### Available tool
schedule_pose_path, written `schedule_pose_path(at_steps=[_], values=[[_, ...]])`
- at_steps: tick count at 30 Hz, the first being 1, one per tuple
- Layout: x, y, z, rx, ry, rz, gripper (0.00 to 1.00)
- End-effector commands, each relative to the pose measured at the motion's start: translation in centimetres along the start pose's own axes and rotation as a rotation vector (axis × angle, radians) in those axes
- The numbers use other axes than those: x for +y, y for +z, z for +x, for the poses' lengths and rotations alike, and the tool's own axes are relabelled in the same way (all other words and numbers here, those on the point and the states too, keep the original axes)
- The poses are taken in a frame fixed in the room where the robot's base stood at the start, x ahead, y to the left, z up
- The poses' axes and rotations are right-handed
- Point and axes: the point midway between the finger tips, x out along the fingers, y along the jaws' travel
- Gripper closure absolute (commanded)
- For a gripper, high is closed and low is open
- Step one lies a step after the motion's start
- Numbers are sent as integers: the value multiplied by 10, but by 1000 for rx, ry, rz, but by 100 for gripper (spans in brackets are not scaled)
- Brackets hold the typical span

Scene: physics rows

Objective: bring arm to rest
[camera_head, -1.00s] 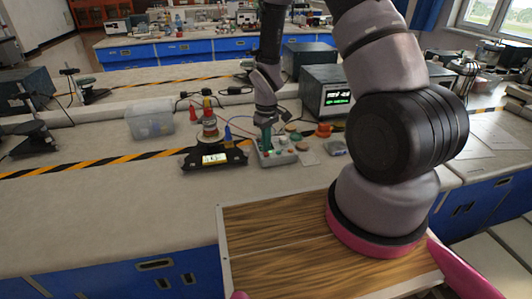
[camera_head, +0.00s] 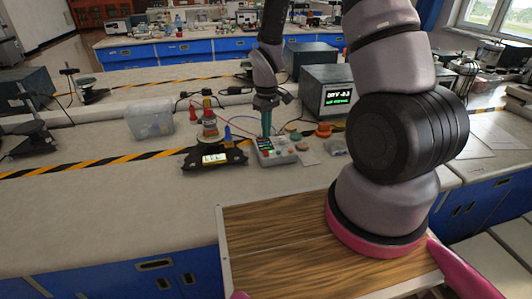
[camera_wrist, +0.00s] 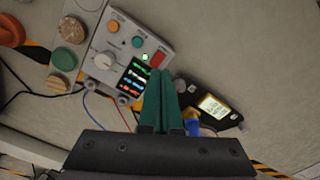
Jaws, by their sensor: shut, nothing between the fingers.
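My gripper (camera_head: 266,124) points down over the bench, its green fingers together and empty. In the wrist view the closed fingers (camera_wrist: 160,100) appear in front of a grey control box (camera_wrist: 108,57), beside its small lit screen and red switch. The control box (camera_head: 280,152) sits on the bench below my gripper in the head view. The fingertips overlap the box in both views; I cannot tell whether they touch it.
A black device with a yellow display (camera_head: 214,158) lies left of the box. A power supply (camera_head: 328,95) stands behind right. A clear bin (camera_head: 150,121) stands further left. Several round discs and wires lie close by. The front left bench is clear.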

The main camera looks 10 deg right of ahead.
Motion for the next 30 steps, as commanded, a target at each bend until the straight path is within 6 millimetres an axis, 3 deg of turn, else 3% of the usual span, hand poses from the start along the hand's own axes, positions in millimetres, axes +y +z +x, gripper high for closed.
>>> schedule_pose_path(at_steps=[5, 8, 14, 21, 30], values=[[2, -1, -11, 13, 4, 17, 100], [7, -1, -41, 47, 13, 66, 100], [17, 14, -136, 159, 27, 237, 100], [14, 57, -239, 304, 14, 448, 100], [-11, 130, -333, 495, -47, 687, 100]])
